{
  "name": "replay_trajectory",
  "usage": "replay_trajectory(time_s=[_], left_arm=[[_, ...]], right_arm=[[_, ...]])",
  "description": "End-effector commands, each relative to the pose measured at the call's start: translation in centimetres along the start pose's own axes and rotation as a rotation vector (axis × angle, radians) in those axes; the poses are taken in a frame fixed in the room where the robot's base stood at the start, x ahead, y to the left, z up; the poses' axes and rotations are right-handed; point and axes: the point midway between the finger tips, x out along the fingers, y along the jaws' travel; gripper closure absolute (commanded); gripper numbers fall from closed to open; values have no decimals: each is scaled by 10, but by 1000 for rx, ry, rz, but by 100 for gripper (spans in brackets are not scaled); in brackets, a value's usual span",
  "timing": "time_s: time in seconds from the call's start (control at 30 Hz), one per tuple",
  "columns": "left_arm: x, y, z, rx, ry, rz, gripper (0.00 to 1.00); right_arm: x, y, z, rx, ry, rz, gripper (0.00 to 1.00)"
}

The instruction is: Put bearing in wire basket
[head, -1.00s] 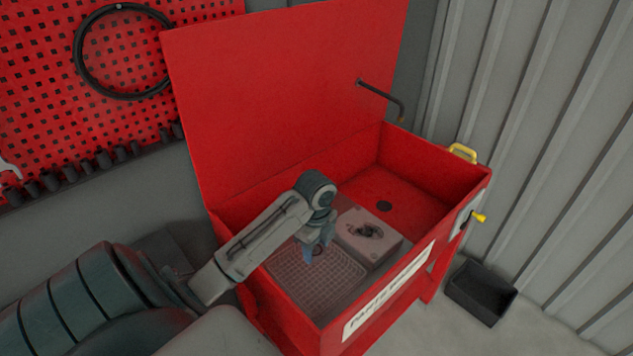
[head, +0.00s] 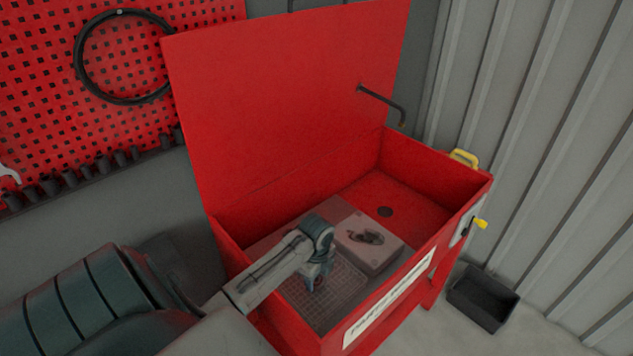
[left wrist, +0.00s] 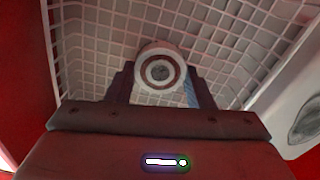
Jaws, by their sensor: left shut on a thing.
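The wire basket (head: 338,274) sits inside the red parts washer, at its front left. My left gripper (head: 314,282) points down inside the basket area. In the left wrist view the gripper (left wrist: 160,88) is shut on the bearing (left wrist: 160,70), a round ring with a pale outer rim and a dark centre. The basket's white wire grid (left wrist: 110,45) surrounds it in that view. I cannot tell whether the bearing touches the basket floor. In the head view the bearing is hard to make out at the fingertips. My right gripper is not in view.
The red washer tub (head: 420,190) has its lid (head: 285,95) raised behind the basket. A pale block with a dark recess (head: 368,243) stands right of the basket. A black bin (head: 483,296) lies on the floor at right. A yellow-handled valve (head: 480,224) sticks out at the tub's right side.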

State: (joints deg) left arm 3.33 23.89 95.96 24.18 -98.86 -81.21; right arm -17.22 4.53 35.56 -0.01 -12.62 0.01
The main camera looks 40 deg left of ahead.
Motion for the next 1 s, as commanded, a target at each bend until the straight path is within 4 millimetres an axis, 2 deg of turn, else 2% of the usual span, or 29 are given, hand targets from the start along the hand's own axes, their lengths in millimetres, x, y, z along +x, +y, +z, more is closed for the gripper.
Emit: replay_trajectory(time_s=[0.37, 0.4, 0.5, 0.83, 1.0], left_arm=[[5, 0, 0, 0, -1, -2, 83], [6, 0, 0, 0, -1, -2, 50], [5, 0, 0, 0, -1, -2, 31], [3, 0, 0, 0, -1, -2, 31], [-16, -2, 1, 1, -2, -6, 31]], right_arm=[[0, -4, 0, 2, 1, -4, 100], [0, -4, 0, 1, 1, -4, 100], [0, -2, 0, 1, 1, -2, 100], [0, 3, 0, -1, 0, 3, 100], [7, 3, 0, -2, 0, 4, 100]])
